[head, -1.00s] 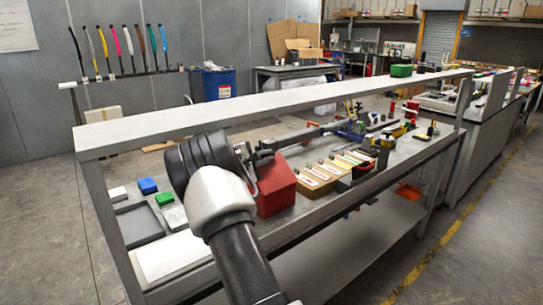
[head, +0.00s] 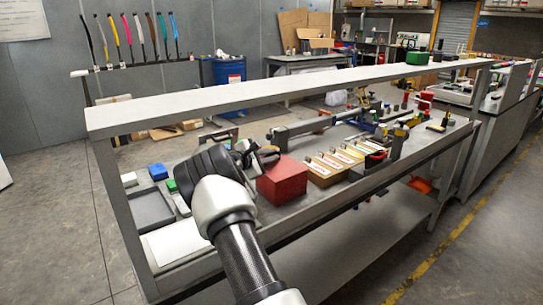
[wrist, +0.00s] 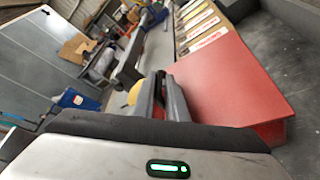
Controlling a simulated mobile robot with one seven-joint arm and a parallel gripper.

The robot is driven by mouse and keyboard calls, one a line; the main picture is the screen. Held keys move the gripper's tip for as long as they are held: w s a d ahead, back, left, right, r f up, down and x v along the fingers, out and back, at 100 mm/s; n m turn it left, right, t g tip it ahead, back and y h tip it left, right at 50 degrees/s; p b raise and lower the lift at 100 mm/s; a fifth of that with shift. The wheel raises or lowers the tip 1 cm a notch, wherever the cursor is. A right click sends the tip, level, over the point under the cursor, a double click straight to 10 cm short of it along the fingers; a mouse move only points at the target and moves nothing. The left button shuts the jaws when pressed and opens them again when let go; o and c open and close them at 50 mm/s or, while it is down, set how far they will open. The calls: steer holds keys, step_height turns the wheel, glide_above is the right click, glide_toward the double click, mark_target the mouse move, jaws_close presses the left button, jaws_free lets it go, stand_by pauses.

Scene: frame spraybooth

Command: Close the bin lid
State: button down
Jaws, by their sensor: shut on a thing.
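The red bin (head: 283,184) stands on the bench, left of a row of labelled boxes. Its red lid (wrist: 222,78) fills the right of the wrist view as a broad, nearly flat surface. In the head view the lid lies level or almost level over the bin; I cannot tell whether a small gap remains. My gripper (head: 266,156) is at the bin's far left top edge. In the wrist view my gripper's dark fingers (wrist: 163,98) are close together against the lid's left edge. The exact contact between the fingers is hidden.
Labelled boxes (head: 335,163) stand right of the bin. A grey tray (head: 152,209) and a blue block (head: 158,172) lie to the left. A long pale overhead shelf (head: 290,92) runs above the bench, behind my gripper.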

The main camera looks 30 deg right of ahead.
steer(key=shift+w+a+r, duration=0.1)
steer(key=shift+w+a, duration=0.05)
steer(key=shift+w, duration=0.1)
steer(key=c, duration=2.1)
jaws_free()
steer(key=shift+f, duration=0.25)
steer(key=shift+a, duration=0.1)
steer(key=shift+a, duration=0.35)
steer(key=v, duration=1.6)
steer(key=shift+s+r, duration=0.4)
